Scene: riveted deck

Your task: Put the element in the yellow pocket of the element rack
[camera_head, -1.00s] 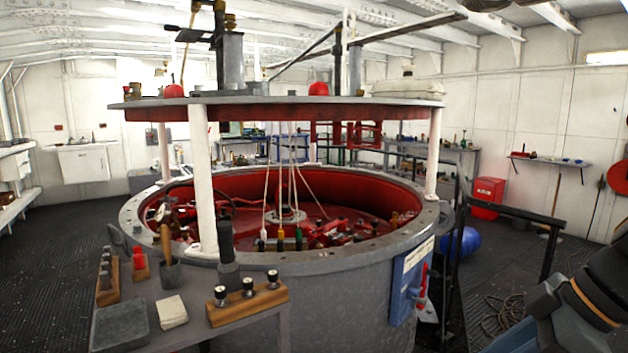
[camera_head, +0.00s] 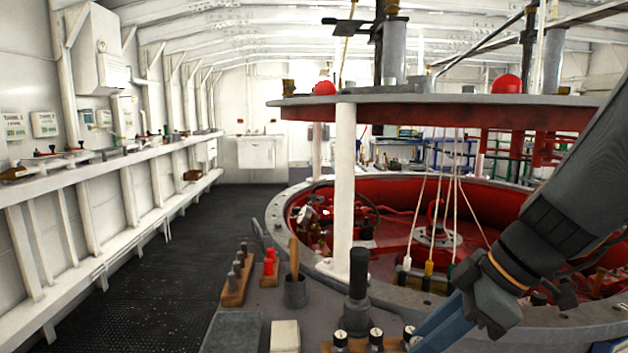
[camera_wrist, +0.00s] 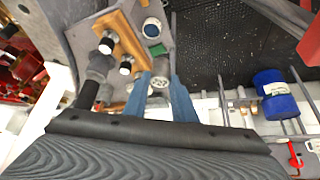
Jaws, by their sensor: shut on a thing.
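My gripper (camera_wrist: 160,78) reaches over the grey bench in the wrist view, its two blue fingers slightly apart. In the head view the blue fingers (camera_head: 440,325) run down toward the bottom edge, and the held piece cannot be seen. I cannot make out the element rack or a yellow pocket for certain in either view. A wooden block (camera_wrist: 123,36) with dark and silver knobs lies just left of the fingers in the wrist view.
A dark upright cylinder (camera_head: 357,285), a pot with a wooden handle (camera_head: 295,291) and a small knobbed rack (camera_head: 236,290) stand on the bench. The red-lined tank (camera_head: 400,205) is behind.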

